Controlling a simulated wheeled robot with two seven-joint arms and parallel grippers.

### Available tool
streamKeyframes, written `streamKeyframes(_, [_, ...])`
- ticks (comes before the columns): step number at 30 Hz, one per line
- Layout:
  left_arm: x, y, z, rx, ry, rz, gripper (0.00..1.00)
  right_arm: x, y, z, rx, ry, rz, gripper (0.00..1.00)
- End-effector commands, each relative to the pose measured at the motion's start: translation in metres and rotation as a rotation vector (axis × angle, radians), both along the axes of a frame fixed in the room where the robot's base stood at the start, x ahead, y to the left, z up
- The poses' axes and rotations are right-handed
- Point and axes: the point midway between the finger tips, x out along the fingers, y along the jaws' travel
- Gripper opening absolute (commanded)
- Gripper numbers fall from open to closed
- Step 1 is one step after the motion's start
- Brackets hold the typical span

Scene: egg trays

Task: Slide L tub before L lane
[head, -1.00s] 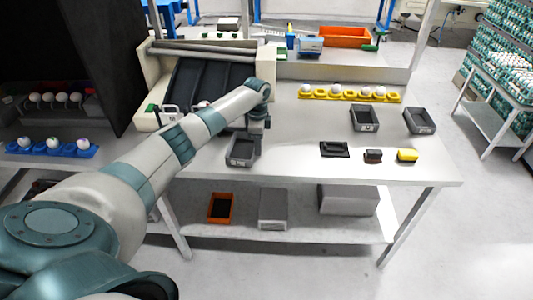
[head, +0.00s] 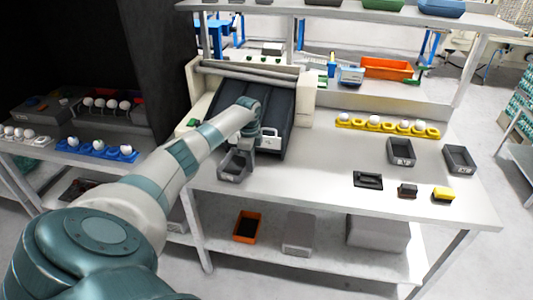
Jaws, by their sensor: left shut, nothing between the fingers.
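A dark grey tub (head: 233,168) with a white label stands on the steel table, at the lower front of the sloped black lanes (head: 275,122). My left gripper (head: 246,152) points down at the tub's back right side and looks shut with nothing in it. Whether it touches the tub's wall is hard to tell. My left forearm crosses the left part of the lanes and hides it. Two more grey tubs, one nearer (head: 401,152) and one at the far right (head: 459,160), stand on the table's right side. My right gripper is out of view.
A yellow egg tray (head: 345,124) with white eggs lies at the back of the table. A black flat holder (head: 368,180), a dark block (head: 407,191) and a yellow block (head: 443,195) lie near the front right. The table's middle is clear.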

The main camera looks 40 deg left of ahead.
Motion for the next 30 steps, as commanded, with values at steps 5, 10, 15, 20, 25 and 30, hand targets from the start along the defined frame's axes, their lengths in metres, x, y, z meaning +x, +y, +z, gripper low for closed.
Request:
streamKeyframes(5, [-0.006,0.009,-0.001,-0.001,0.0,-0.001,0.0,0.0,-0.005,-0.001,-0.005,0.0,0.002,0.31])
streamKeyframes(10, [-0.005,0.009,0.0,-0.001,0.0,-0.001,0.0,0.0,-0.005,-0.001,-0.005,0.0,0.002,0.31])
streamKeyframes(15, [-0.005,0.008,0.0,-0.001,0.0,-0.001,0.0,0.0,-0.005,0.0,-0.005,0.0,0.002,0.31])
streamKeyframes(20, [-0.003,0.002,0.001,-0.001,0.0,0.0,0.0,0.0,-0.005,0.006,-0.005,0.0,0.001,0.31])
streamKeyframes(25, [0.002,-0.014,0.003,-0.001,0.0,-0.001,0.0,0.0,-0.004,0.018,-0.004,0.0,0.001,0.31])
streamKeyframes(30, [0.007,-0.026,0.006,0.0,-0.002,0.004,0.0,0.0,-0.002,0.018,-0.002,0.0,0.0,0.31])
